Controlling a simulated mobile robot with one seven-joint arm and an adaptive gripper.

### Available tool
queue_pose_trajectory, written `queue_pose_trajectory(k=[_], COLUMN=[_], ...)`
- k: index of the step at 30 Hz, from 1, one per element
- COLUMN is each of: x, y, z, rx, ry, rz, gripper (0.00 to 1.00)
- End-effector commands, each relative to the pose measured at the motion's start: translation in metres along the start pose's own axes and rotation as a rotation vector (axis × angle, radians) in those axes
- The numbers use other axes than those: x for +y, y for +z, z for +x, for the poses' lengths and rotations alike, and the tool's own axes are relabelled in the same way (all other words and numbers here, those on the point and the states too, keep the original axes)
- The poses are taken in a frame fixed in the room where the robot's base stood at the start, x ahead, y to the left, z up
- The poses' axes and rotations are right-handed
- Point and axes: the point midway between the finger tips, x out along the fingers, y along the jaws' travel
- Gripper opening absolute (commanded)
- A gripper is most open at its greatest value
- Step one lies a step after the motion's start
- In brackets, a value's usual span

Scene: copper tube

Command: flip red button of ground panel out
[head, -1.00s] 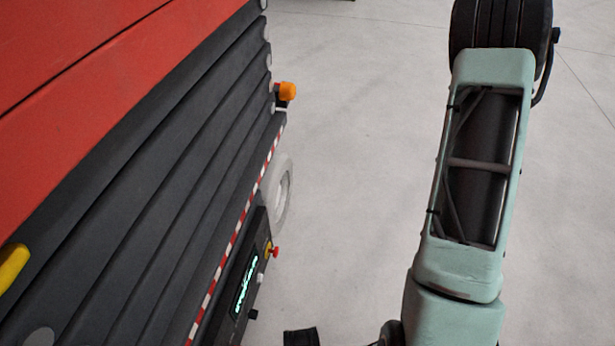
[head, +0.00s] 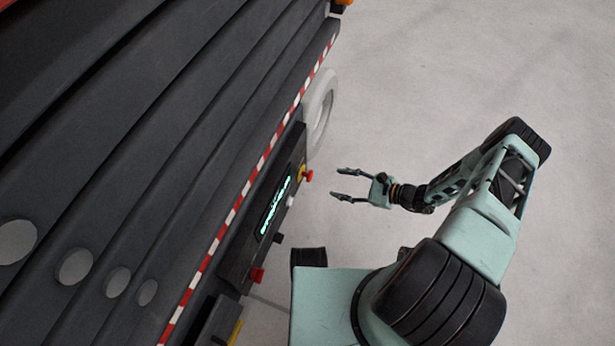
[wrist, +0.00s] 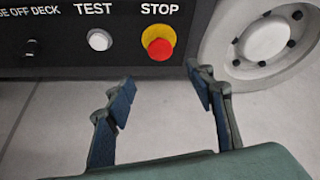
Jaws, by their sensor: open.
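The red button (wrist: 159,48) sits on a yellow base under the word STOP on the dark ground panel (wrist: 55,55). In the head view the red button (head: 307,176) sticks out from the far end of the panel (head: 262,210). My gripper (head: 341,183) is open and empty, a short way right of the button and pointing at it. In the wrist view my gripper (wrist: 160,85) has its two fingers spread below the button, with nothing between them. The fingers do not appear to touch the button or panel.
A white TEST button (wrist: 99,40) is left of the red one. A pale wheel (wrist: 262,42) stands close on the right. A second red knob (head: 257,275) is at the panel's near end. A red-white striped edge (head: 245,190) runs above the panel. Grey floor is clear beyond my arm.

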Motion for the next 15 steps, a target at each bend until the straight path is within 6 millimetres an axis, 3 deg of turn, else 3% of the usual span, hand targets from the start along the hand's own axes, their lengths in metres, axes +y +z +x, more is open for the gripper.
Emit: queue_pose_trajectory(k=[8,15], x=[0.003,0.003], y=[0.002,0.002], z=[0.027,0.072], rx=[-0.035,-0.034], ry=[-0.039,-0.036], rz=[0.060,0.058], gripper=[0.50,0.50])
